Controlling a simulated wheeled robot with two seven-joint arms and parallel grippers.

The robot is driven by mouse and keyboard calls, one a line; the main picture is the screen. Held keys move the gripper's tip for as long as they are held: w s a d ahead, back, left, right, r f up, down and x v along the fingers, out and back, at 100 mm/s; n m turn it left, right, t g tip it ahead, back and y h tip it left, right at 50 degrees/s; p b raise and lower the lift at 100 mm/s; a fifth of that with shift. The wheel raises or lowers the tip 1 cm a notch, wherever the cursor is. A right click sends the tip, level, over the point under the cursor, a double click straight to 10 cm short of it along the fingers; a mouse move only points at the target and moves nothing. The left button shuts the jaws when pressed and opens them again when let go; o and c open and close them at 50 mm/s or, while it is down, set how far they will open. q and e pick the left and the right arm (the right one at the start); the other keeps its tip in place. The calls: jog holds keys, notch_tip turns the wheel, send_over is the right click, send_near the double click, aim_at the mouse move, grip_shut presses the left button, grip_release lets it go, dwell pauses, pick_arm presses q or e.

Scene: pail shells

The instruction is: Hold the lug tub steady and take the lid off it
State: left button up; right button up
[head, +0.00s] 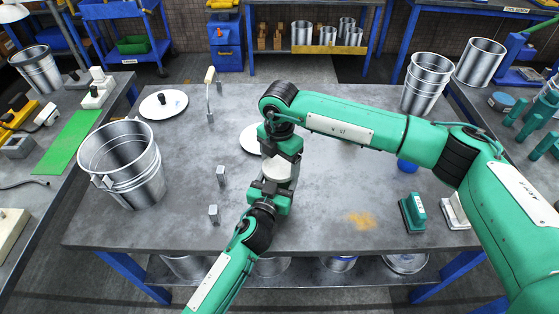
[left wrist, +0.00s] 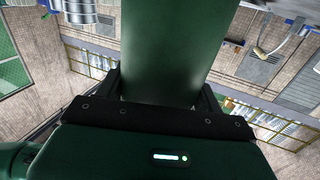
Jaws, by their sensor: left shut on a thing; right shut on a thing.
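The lug tub is mostly hidden between my two grippers over the middle of the table. A small pale round top (head: 277,169), which looks like its lid, shows there. My left gripper (head: 270,188) comes from the near side and is shut on the tub, low at its near side. My right gripper (head: 281,150) comes down from above and is shut on the lid at its far side. In the left wrist view a dark green surface (left wrist: 175,50) fills the space between the left fingers. I cannot tell whether the lid is seated or lifted.
A metal pail (head: 122,165) stands at the table's left. A lid with a black knob (head: 163,104) lies behind it, and another pale disc (head: 250,139) is partly behind my right gripper. Small grey blocks (head: 221,176) stand between. Green-based tools (head: 413,213) lie at the right.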

aim_at(280, 166)
jog(key=shift+r, duration=0.15)
jog(key=shift+r, duration=0.9)
jog(key=shift+r, duration=0.1)
jog(key=shift+r, duration=1.95)
pick_arm(q)
jog(key=o, duration=1.4)
jog(key=shift+o, duration=0.2)
